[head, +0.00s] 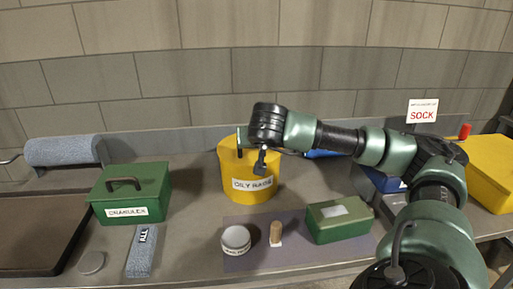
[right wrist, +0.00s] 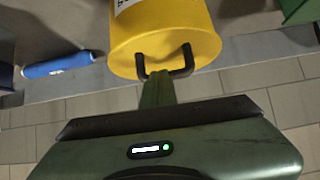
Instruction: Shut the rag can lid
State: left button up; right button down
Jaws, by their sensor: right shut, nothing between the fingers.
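The yellow rag can (head: 236,180), labelled OILY RAGS, stands upright at the back middle of the bench. Its yellow lid (right wrist: 150,48) with a dark U-shaped handle (right wrist: 166,68) shows in the right wrist view. The lid appears to lie over the can's mouth, and I see no clear gap, though my arm partly hides the top in the head view. My right gripper (head: 243,138) is shut and empty above the can top. Its green fingers also show in the right wrist view (right wrist: 158,88), close to the handle; contact cannot be told. My left gripper is out of view.
A green box (head: 155,192) with a handle stands left of the can. A round tin (head: 236,239), a small brown cylinder (head: 276,232) and another green box (head: 340,225) sit in front on a dark mat (head: 250,262). A block wall (head: 215,90) rises behind.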

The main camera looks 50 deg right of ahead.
jog(key=shift+s+a+f, duration=0.1)
jog(key=shift+f, duration=0.4)
jog(key=shift+s+a+f, duration=0.1)
jog(key=shift+f, duration=0.35)
jog(key=r+p+v, duration=0.1)
jog(key=p+v, duration=0.1)
jog(key=v, duration=0.6)
jog(key=shift+w+p, duration=0.2)
jog(key=shift+p, duration=0.15)
